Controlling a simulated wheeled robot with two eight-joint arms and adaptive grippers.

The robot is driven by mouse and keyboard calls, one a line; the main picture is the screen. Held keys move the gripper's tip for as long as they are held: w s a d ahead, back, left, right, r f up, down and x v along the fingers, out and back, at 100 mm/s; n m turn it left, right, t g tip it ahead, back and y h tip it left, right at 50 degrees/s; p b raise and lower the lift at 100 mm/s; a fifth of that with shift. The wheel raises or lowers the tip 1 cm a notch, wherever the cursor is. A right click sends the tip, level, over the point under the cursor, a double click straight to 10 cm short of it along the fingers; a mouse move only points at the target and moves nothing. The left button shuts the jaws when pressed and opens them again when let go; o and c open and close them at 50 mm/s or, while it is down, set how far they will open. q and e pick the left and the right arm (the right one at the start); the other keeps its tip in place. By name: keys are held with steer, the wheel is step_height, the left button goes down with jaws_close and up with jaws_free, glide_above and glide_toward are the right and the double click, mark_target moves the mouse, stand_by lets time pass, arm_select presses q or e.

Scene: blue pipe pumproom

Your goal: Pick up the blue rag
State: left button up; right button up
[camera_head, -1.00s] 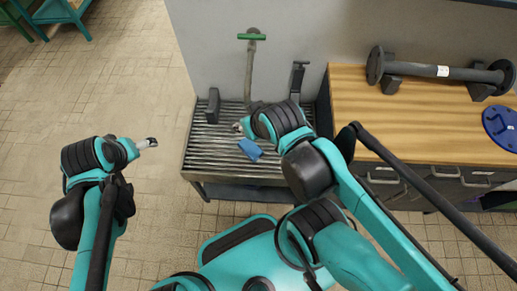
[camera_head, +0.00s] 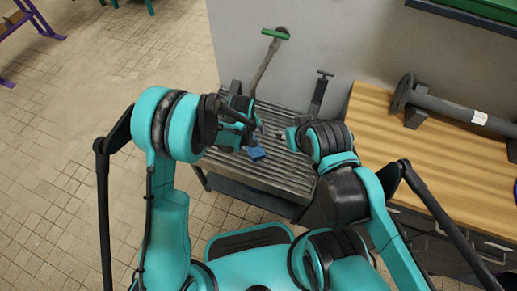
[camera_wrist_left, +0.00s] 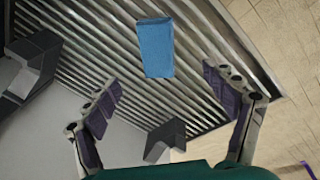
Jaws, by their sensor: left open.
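The blue rag (camera_head: 256,153) lies on the slatted metal bench (camera_head: 285,172). It is partly hidden behind my left gripper in the head view. In the left wrist view the blue rag (camera_wrist_left: 155,47) is a flat block on the slats, beyond the fingertips and roughly between their lines. My left gripper (camera_head: 250,128) is over the bench beside the rag; in the wrist view its fingers (camera_wrist_left: 163,92) are spread wide with nothing between them. My right gripper (camera_head: 283,135) is over the bench to the right of the rag, small and mostly hidden by its wrist.
A wooden worktop (camera_head: 430,150) with a dark flanged pipe (camera_head: 455,108) is at the right.

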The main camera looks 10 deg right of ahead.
arm_select(q)
steer(key=b, duration=0.3)
glide_above(256, 154)
steer(key=w+a, duration=0.1)
steer(key=w, duration=0.2)
step_height(256, 154, down, 7)
steer(key=shift+f, duration=0.1)
steer(key=f+b, duration=0.2)
steer(key=f, duration=0.1)
steer(key=f+b, duration=0.1)
steer(key=f, duration=0.1)
steer(key=shift+w+d, duration=0.35)
steer(key=shift+w, duration=0.05)
steer(key=c, duration=1.2)
